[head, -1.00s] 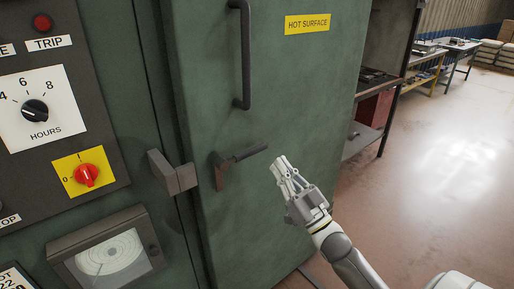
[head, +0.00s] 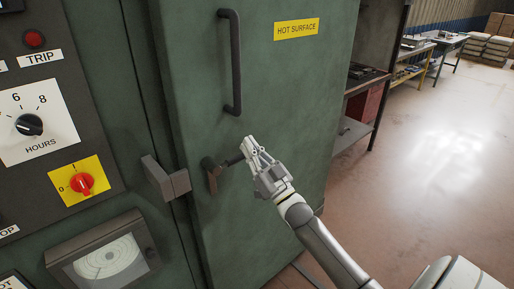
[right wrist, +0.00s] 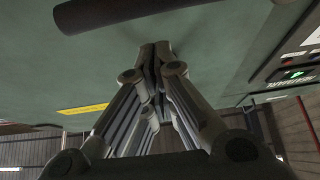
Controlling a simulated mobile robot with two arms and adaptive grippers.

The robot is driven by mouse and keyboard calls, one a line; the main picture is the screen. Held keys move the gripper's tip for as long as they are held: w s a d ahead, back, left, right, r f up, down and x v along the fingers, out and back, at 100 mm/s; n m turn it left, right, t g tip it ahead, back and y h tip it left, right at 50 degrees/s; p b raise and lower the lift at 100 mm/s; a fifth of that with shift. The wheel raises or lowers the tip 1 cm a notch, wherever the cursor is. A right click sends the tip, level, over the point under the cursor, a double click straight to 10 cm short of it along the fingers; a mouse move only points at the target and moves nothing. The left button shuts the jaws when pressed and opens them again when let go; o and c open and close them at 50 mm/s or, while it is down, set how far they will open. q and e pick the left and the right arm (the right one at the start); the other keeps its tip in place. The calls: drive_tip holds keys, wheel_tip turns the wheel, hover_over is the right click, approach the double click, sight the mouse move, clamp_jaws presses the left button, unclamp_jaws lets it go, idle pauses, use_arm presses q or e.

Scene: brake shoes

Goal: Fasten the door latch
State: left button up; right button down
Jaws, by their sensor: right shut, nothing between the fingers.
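The green cabinet door (head: 268,85) carries a dark latch with a brownish base (head: 213,176) and a lever (head: 230,160) pointing right and slightly up. A dark keeper block (head: 165,181) sits on the frame, left of the latch and apart from it. My right gripper (head: 250,143) is shut and empty at the lever's right end, hiding its tip in the head view. In the right wrist view the shut fingertips (right wrist: 156,48) are close to a dark bar (right wrist: 125,12), apparently the lever, with a gap in that picture. My left gripper is out of view.
A vertical pull handle (head: 235,65) stands out from the door above the latch. A control panel (head: 55,150) and a round gauge in a box (head: 103,258) project at the left. Shelving (head: 352,130) stands behind the door; open floor (head: 430,170) lies right.

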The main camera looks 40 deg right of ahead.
drive_tip(key=shift+w+f, duration=0.15)
drive_tip(key=shift+f, duration=0.95)
